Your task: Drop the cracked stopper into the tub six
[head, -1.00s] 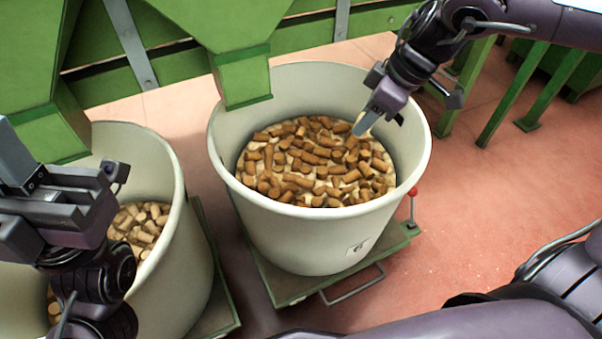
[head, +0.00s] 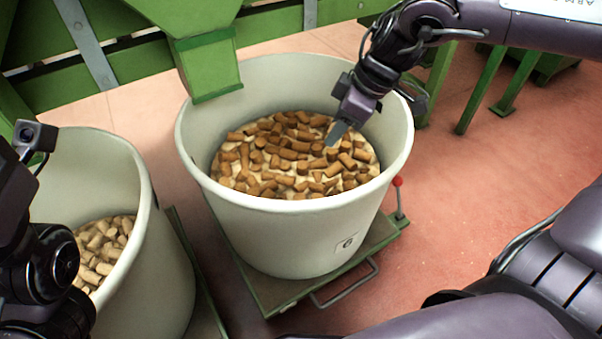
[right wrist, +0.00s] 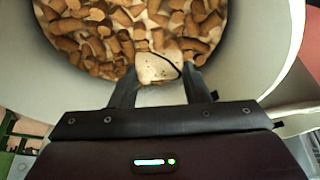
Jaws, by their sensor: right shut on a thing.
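Tub six (head: 270,228) is the large pale tub in the middle of the head view, with a small label reading 6 on its front. It holds many brown corks. My right gripper (head: 337,134) points down inside its rim, over the right part of the corks. In the right wrist view the gripper (right wrist: 160,90) is shut on the cracked stopper (right wrist: 156,67), a pale cork with a dark curved crack line. The stopper cannot be made out in the head view. My left arm shows at the left edge, its fingers out of frame.
A second pale tub (head: 150,230) with light corks (head: 104,245) stands at the left. A green chute (head: 208,65) hangs over the back-left rim of tub six. Tub six stands on a green platform (head: 290,290) with a red-knobbed lever (head: 398,183). Reddish floor is open at right.

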